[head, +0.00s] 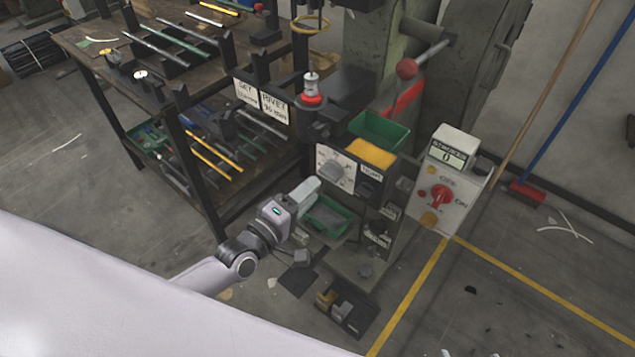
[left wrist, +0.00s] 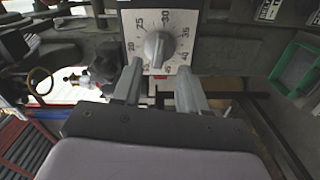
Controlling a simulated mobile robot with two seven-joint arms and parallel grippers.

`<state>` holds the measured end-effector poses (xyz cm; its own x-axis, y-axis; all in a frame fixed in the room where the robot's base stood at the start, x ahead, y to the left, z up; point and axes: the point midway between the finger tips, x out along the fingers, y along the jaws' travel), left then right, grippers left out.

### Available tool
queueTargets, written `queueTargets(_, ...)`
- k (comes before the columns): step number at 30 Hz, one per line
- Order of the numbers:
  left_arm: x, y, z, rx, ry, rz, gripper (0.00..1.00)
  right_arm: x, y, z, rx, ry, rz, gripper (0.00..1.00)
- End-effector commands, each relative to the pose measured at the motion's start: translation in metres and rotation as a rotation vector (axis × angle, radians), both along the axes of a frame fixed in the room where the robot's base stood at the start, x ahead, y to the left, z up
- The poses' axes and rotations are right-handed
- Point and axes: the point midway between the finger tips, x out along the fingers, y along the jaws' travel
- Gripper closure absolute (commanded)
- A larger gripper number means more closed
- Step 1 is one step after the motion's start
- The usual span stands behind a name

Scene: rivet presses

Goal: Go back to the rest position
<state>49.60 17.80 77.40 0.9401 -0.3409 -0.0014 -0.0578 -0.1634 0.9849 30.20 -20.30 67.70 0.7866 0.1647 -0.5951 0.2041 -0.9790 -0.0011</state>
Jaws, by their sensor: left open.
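My left gripper (head: 305,193) reaches in from the lower left, in front of the rivet press. In the left wrist view the two fingers of the gripper (left wrist: 160,86) are apart with nothing between them. A grey dial knob (left wrist: 159,47) on a white numbered plate (left wrist: 134,22) lies just beyond the fingertips. The fingers look clear of the knob, though the exact gap is hard to judge. In the head view the knob (head: 330,171) sits on the press front, above and right of the gripper. My right gripper is in neither view.
A workbench (head: 80,45) with rods and tools stands at the left. A control box (head: 440,190) with a red switch is right of the press. Open floor lies at the lower right.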

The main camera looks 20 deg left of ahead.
Motion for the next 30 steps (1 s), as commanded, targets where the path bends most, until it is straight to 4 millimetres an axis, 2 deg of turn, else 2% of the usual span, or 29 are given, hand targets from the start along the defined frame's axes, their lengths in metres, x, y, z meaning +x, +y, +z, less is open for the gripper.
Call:
queueTargets(6, -0.014, 0.005, 0.0, 0.0, 0.001, -0.001, 0.57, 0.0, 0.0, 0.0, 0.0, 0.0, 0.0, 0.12)
queueTargets(23, -0.016, 0.005, 0.0, 0.006, 0.001, -0.001, 0.57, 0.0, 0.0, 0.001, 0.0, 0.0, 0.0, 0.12)
queueTargets(26, -0.024, 0.0, -0.003, 0.065, 0.005, -0.01, 0.57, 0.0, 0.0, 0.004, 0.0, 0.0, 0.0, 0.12)
queueTargets(30, -0.058, -0.011, -0.016, 0.312, 0.02, -0.046, 0.57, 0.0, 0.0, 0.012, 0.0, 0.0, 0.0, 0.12)
